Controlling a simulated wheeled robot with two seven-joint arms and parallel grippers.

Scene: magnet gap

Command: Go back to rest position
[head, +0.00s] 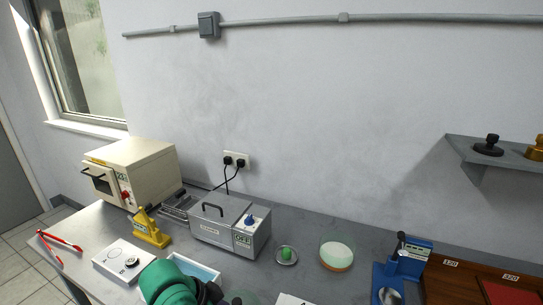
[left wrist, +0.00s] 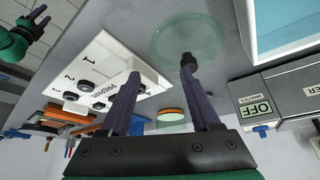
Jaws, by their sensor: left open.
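In the left wrist view my left gripper (left wrist: 161,70) has its two dark fingers spread wide apart, with nothing held between them. A small dark knob shows at the tip of the right-hand finger; I cannot tell whether they touch. In the head view my green left arm comes up at the bottom edge, and its fingers are not clear there. My right gripper (left wrist: 42,17) shows small at the upper left of the left wrist view, on a green arm; its jaw gap is too small to judge.
A white numbered board (left wrist: 105,70) and a clear greenish disc (left wrist: 180,35) lie close to my left gripper. The bench also bears an oven (head: 147,168), a grey heater box (head: 215,232), a yellow stand (head: 148,232), a glass dish (head: 338,252) and a blue press (head: 398,265).

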